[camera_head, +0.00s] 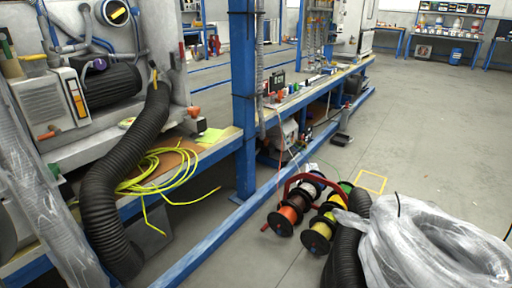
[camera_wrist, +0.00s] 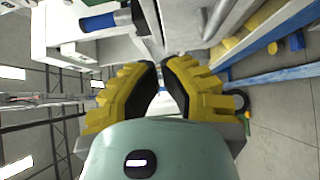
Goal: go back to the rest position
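My gripper (camera_wrist: 160,72) shows in the wrist view, with yellow ridged fingers and black inner pads. The fingers stand apart with a clear gap between them, and nothing is held in it. The pale green housing of my gripper fills the bottom of that view. My gripper does not show in the head view. The wrist view is turned on its side, with ceiling lights at the left and floor at the right.
A blue-framed workbench (camera_head: 225,142) with a blue post (camera_head: 243,100) runs along the left. Yellow cable (camera_head: 165,170) and a thick black hose (camera_head: 125,165) lie there. Cable reels (camera_head: 317,236) and a plastic-wrapped coil (camera_head: 425,245) are on the floor. Open floor (camera_head: 430,120) lies at the right.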

